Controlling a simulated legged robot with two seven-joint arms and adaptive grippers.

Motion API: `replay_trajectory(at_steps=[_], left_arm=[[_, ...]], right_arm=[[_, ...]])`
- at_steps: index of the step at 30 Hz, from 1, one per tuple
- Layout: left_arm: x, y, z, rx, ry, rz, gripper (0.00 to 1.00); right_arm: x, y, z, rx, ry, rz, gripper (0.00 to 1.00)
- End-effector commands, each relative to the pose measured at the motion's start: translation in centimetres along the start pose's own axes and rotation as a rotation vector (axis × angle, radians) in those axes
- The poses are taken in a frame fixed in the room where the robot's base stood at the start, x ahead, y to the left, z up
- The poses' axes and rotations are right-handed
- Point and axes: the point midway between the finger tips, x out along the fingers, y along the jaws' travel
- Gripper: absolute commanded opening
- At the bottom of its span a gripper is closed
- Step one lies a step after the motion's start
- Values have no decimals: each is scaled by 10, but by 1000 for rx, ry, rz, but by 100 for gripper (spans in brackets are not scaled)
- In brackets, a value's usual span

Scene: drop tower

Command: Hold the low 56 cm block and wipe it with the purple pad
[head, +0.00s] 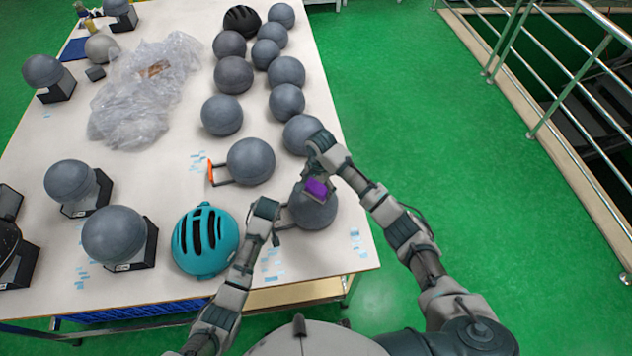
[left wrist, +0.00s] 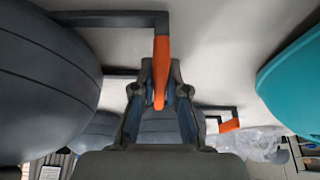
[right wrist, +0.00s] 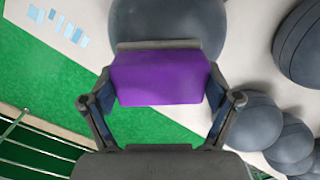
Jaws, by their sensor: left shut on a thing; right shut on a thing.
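The block (head: 316,212) is a grey, rounded, ball-like form near the front right corner of the table. A dark bracket with an orange handle (left wrist: 161,62) sticks out from its left side. My left gripper (head: 275,218) is shut on that handle; the block's grey side (left wrist: 45,90) fills the left of the left wrist view. My right gripper (head: 318,178) is shut on the purple pad (head: 316,187), which is over the block's upper part. In the right wrist view the pad (right wrist: 158,78) hides part of the block (right wrist: 168,22). I cannot tell whether they touch.
A similar grey form (head: 251,161) with an orange handle stands just behind. Several grey balls line the table's right side. A teal helmet (head: 205,241) lies left of my left gripper. Clear plastic wrap (head: 140,95) lies further back. A railing (head: 560,100) stands off to the right.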

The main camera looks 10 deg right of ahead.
Motion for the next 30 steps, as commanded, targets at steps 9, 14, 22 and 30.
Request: replay_trajectory(at_steps=[9, 14, 22, 30], left_arm=[[0, 0, -1, 1, 2, 0, 0], [0, 0, -1, 0, 2, 0, 0], [0, 0, -2, 1, 2, 1, 0], [0, 0, -2, 1, 3, 1, 0]], right_arm=[[1, 13, 11, -1, -3, 2, 44], [0, 19, 15, 1, -1, 3, 44], [2, 13, 11, 2, -2, 2, 44], [1, 2, 1, 1, -2, 4, 44]])
